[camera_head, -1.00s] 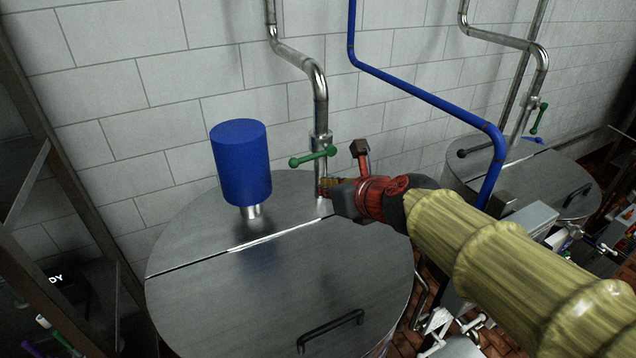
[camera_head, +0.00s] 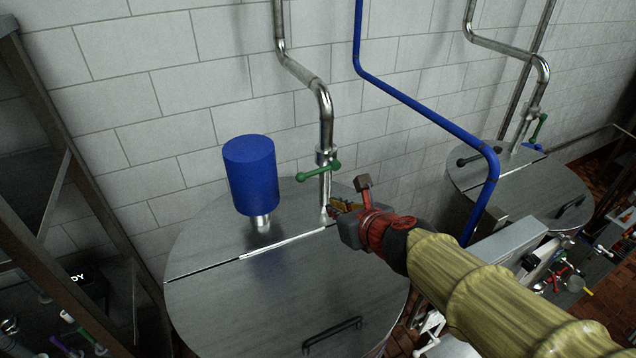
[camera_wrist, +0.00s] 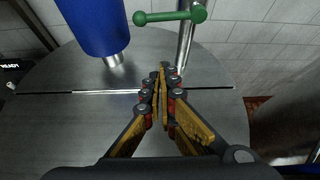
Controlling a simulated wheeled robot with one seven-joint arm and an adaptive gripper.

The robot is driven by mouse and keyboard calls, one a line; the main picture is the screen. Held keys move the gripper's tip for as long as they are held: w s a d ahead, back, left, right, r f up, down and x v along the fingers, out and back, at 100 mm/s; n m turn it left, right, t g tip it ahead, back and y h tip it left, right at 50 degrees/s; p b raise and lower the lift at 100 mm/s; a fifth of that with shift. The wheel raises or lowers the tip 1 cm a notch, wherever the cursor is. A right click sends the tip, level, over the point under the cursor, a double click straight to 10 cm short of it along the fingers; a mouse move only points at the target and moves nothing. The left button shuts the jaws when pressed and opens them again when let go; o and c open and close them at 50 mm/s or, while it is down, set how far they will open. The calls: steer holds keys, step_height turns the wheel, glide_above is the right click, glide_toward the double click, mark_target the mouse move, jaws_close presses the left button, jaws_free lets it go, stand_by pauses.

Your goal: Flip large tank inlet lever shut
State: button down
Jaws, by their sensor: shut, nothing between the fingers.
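The large tank (camera_head: 260,300) has a flat steel lid with a blue cylinder on it. A steel inlet pipe (camera_head: 326,115) comes down the wall to the lid, and a green lever (camera_head: 319,172) sits across it, roughly horizontal, with a ball at each end. In the wrist view the green lever (camera_wrist: 170,16) crosses the pipe at the top. My gripper (camera_head: 335,208) is shut and empty, beside the lower pipe and below the lever, apart from the lever. Its closed fingertips (camera_wrist: 161,72) point toward the pipe base in the wrist view.
The blue cylinder (camera_head: 250,175) stands left of the pipe. A blue pipe (camera_head: 430,97) runs down behind my arm. A smaller tank (camera_head: 520,185) with another green lever (camera_head: 539,128) is at the right. A dark rack (camera_head: 70,200) stands at the left.

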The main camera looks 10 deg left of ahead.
mark_target(315, 172)
steer(key=b+x, duration=0.3)
steer(key=x, duration=0.7)
steer(key=r+p, duration=0.2)
steer(key=r, duration=0.2)
steer(key=shift+w+a+r+p, duration=0.1)
steer(key=shift+w+a+p, duration=0.2)
steer(key=shift+p, duration=0.1)
steer(key=shift+a+r+y+p, duration=0.15)
steer(key=shift+r+y+p, duration=0.15)
steer(key=shift+r+p, duration=0.4)
steer(key=shift+r, duration=0.2)
steer(key=shift+w+b, duration=0.1)
steer(key=shift+b, duration=0.2)
